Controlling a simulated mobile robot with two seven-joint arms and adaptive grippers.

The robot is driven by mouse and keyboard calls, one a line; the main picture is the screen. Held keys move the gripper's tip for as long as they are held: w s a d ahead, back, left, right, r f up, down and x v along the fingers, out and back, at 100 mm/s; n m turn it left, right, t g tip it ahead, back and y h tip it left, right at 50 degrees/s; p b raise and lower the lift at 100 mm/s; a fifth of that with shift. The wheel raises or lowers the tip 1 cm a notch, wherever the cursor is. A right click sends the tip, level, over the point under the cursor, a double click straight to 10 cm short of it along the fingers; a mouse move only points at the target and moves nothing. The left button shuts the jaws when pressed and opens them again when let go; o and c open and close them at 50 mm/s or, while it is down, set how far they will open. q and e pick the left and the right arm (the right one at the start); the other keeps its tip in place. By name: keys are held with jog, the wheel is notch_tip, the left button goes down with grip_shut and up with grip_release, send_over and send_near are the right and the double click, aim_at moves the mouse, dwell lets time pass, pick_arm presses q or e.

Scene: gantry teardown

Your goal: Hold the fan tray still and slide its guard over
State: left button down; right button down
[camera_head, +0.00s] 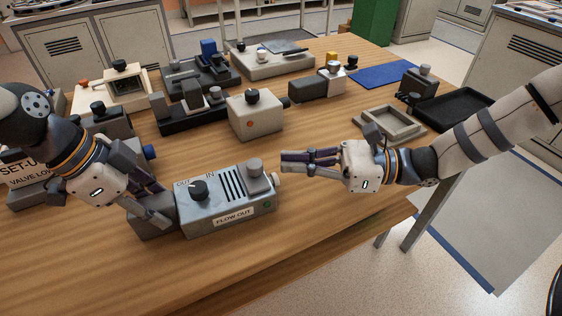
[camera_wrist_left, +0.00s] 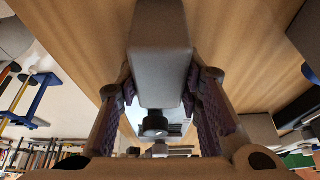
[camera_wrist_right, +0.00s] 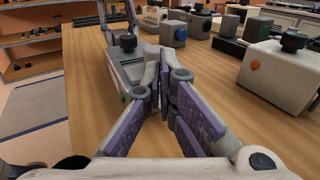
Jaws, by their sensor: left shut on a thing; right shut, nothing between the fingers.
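The fan tray (camera_head: 205,218), a grey box labelled "FLOW OUT", lies near the table's front edge. Its top has a black knob (camera_head: 198,191) by the word "OUT", dark slots (camera_head: 232,184) by "IN", and a grey block at the right end. I cannot tell which part is the guard. My left gripper (camera_head: 146,204) is shut on the grey block (camera_wrist_left: 160,60) at the tray's left end. The tray also shows in the right wrist view (camera_wrist_right: 130,68).
A cream box with a black knob (camera_head: 255,115) stands behind the tray. Several other units fill the back of the table. A shallow open tray (camera_head: 388,126) and a black tray (camera_head: 450,110) lie at the right. Bare wood is free in front of my right gripper.

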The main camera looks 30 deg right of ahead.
aim_at(251, 183)
jog(key=shift+x, duration=1.35)
jog(key=a, duration=0.5)
jog(key=shift+w+a, duration=0.15)
jog(key=shift+a, duration=0.2)
jog(key=v, duration=1.3)
jog(key=shift+d+f, duration=0.1)
jog(key=shift+f, duration=0.05)
jog(key=shift+s+d, duration=0.25)
jog(key=shift+d, duration=0.2)
